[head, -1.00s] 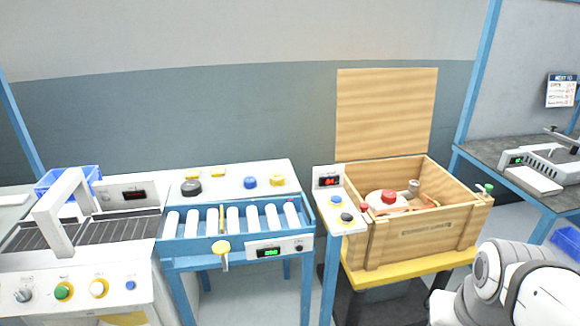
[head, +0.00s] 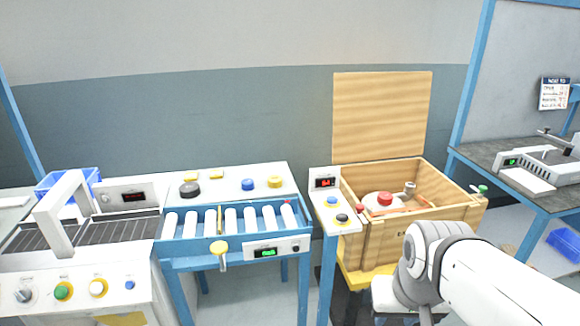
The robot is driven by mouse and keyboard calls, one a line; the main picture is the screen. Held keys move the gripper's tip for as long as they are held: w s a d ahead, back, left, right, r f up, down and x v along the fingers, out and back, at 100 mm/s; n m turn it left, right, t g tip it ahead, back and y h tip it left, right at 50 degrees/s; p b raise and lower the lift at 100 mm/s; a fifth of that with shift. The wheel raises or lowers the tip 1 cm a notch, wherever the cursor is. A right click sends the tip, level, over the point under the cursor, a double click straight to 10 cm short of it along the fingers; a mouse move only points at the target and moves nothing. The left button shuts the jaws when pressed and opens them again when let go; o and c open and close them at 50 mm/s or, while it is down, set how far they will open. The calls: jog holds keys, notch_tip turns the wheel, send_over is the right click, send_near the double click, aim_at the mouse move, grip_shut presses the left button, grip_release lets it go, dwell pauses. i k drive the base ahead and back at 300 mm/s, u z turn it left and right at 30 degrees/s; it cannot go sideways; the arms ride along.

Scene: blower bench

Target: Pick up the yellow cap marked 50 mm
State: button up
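A round yellow cap (head: 275,181) sits on the white top panel behind the roller conveyor, at its right end. Two flatter yellow pieces, one on the left (head: 190,175) and one on the right (head: 217,173), lie towards the back of the same panel. A blue cap (head: 247,184) and a black cap (head: 189,189) stand there too. No 50 mm marking is legible on any of them. My arm reaches in from the lower right, in front of the wooden crate. My gripper is not visible; the caps are well to the left of the arm.
A grey machine (head: 40,270) is at left.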

aim_at(274, 181)
jog(key=i, duration=1.45)
jog(key=u, duration=0.05)
